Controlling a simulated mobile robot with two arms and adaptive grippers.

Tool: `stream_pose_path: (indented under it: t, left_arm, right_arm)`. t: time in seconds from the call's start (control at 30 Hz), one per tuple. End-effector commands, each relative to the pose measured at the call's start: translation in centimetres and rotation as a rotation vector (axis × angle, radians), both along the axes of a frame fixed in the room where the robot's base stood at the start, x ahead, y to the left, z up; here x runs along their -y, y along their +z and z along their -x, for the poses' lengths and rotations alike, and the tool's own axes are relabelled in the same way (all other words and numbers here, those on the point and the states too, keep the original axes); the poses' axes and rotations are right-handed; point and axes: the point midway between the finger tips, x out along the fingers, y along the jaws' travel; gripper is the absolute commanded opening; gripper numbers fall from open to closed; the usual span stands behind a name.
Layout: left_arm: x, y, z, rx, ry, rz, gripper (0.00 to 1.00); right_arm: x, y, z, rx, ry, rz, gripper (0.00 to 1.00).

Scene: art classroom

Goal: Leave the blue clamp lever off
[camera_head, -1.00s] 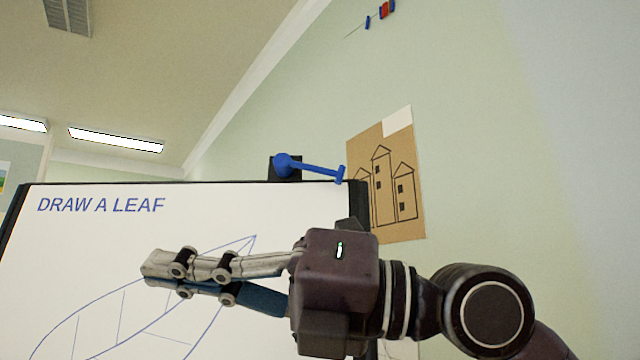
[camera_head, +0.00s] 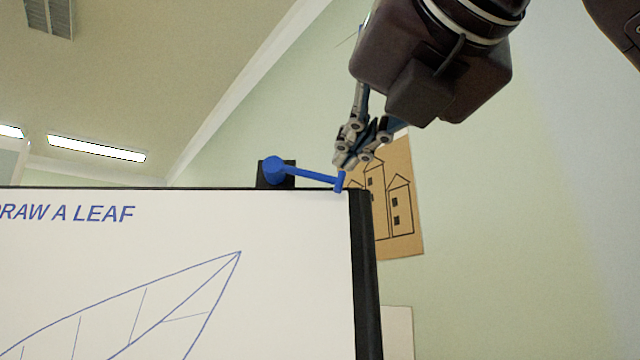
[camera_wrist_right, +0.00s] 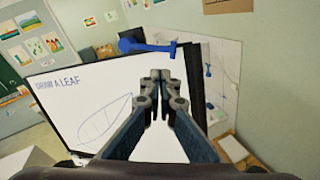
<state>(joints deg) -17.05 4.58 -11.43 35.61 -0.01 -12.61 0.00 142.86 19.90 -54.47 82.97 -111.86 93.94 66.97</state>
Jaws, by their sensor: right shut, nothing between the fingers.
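The blue clamp lever (camera_head: 310,175) sits on a black mount (camera_head: 263,182) at the top edge of the whiteboard (camera_head: 250,300). Its arm points right and slightly down, ending in a short crossbar near the board's top right corner. My right gripper (camera_head: 346,162) is shut and empty, pointing down with its fingertips just above the lever's crossbar end; I cannot tell if they touch. In the right wrist view the lever (camera_wrist_right: 147,46) lies beyond the shut fingertips (camera_wrist_right: 155,76). My left gripper is not in view.
The board's black right frame (camera_head: 366,270) runs down below the gripper. A brown poster with drawn towers (camera_head: 402,215) hangs on the pale green wall behind. The space left of the lever above the board is clear.

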Motion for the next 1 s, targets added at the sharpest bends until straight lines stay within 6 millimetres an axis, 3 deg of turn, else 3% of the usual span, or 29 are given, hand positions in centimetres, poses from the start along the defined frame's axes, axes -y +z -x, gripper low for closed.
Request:
stream_pose_path:
  t: [0.2,0.43,0.6,1.0]
  left_arm:
    - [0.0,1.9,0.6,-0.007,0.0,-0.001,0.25]
    - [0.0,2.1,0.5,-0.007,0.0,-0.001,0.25]
    - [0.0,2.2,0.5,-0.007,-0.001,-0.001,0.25]
    - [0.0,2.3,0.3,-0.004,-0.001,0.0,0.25]
  right_arm:
    - [-1.7,-0.4,-4.9,-0.006,0.002,0.005,0.0]
    - [-2.9,-1.0,-8.7,-0.003,0.004,0.004,0.0]
    - [-3.2,-1.1,-9.8,-0.001,0.004,0.003,0.0]
    - [-3.3,-1.0,-10.0,0.0,0.005,0.003,0.0]
